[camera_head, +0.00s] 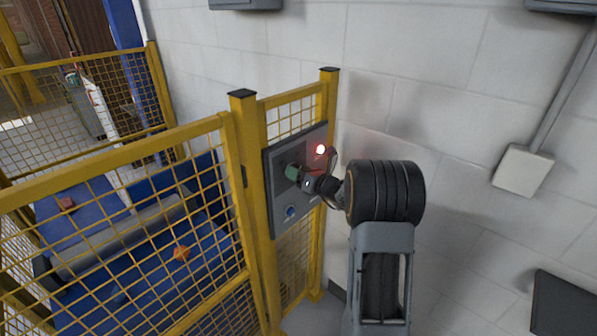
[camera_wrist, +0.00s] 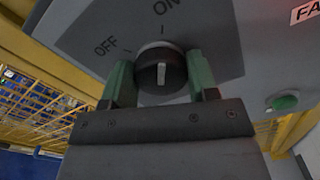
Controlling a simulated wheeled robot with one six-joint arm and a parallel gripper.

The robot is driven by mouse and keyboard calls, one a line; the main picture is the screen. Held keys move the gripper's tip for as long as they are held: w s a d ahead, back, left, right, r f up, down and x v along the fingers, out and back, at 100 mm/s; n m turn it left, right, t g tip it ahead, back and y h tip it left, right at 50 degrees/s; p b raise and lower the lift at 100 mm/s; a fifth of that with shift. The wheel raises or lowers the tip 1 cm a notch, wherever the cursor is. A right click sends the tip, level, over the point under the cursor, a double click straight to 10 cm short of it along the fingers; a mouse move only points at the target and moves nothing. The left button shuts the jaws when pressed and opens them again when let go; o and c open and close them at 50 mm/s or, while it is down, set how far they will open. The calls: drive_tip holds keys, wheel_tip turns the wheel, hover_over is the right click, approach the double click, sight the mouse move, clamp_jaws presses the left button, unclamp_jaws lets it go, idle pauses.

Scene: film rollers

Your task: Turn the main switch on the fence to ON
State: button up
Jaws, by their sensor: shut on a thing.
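The main switch is a round black knob (camera_wrist: 162,72) with a white mark on its face, on a grey panel (camera_wrist: 215,30) lettered OFF at left and ON at top. The white mark stands roughly upright in the wrist view, in line with a tick below the ON lettering. My gripper (camera_wrist: 162,82) has its green fingers on both sides of the knob, shut on it. In the head view, my gripper (camera_head: 294,173) reaches the control panel (camera_head: 283,221) on the yellow fence (camera_head: 240,160) from the right and hides the knob.
A red lamp (camera_head: 320,149) glows at the panel's upper right, and a blue button (camera_head: 290,212) sits lower down. The wrist view shows a green button (camera_wrist: 285,102) at right. Behind the fence is blue machinery with a roller (camera_head: 120,240). A white block wall (camera_head: 440,80) stands right of the fence.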

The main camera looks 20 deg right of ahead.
drive_tip(key=shift+r, duration=0.1)
idle(0.3)
drive_tip(key=o, duration=0.9)
drive_tip(key=shift+o, duration=0.2)
drive_tip(key=b+v, duration=0.3)
drive_tip(key=v, duration=1)
drive_tip(key=shift+s, duration=0.4)
drive_tip(key=shift+d, duration=0.15)
